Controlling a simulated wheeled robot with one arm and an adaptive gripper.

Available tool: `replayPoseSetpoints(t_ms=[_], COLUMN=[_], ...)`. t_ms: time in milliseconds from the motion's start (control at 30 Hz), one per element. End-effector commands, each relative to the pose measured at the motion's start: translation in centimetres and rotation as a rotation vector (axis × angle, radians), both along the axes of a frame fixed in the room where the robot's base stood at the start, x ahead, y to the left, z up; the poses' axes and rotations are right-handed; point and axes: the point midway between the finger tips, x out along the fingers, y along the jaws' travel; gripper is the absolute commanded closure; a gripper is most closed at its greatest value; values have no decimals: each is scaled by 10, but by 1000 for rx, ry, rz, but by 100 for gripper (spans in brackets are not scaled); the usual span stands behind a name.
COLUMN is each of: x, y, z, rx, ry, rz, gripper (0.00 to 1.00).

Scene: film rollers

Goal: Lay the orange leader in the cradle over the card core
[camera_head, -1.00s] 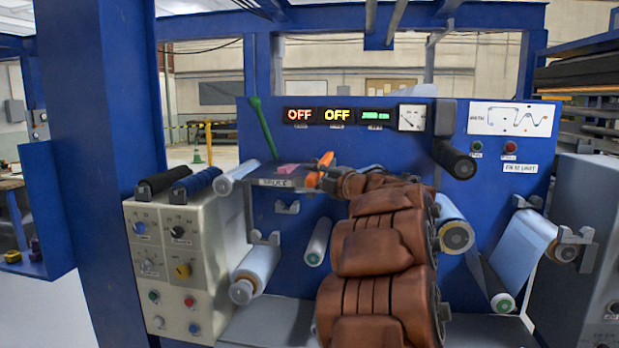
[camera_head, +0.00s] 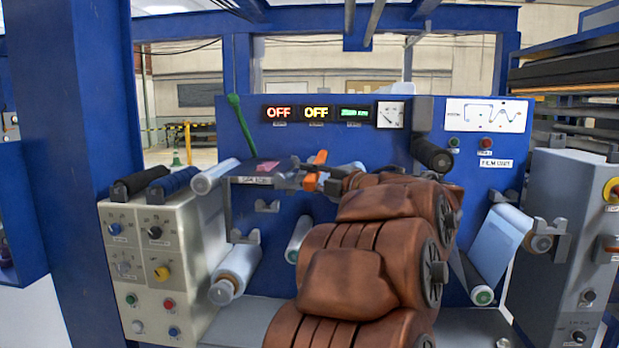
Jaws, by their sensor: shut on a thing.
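An orange piece (camera_head: 318,161), seemingly the leader, shows at my gripper (camera_head: 324,178) beside the grey splice shelf (camera_head: 285,180). My gripper is small and partly hidden by my brown arm, and its jaws look closed on the orange piece. A small empty grey cradle (camera_head: 267,206) is fixed to the blue panel below the shelf. Another grey bracket (camera_head: 245,237) sits lower left, above a pale roll (camera_head: 235,268). A brownish core end (camera_head: 541,243) rests in a grey bracket at the right. I cannot tell for sure which core is card.
A black roller (camera_head: 432,155) juts from the panel. A control box (camera_head: 150,270) stands left. A pale roll with a green end (camera_head: 298,242) sits near my arm.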

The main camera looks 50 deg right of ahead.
Motion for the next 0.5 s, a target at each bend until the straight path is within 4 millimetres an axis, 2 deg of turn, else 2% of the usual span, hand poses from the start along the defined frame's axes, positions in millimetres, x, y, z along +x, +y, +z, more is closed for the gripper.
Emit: replayPoseSetpoints(t_ms=[267,500], x=[0,0], y=[0,0], z=[2,14], rx=[-1,-1], ry=[-1,-1], rz=[0,0], gripper=[100,100])
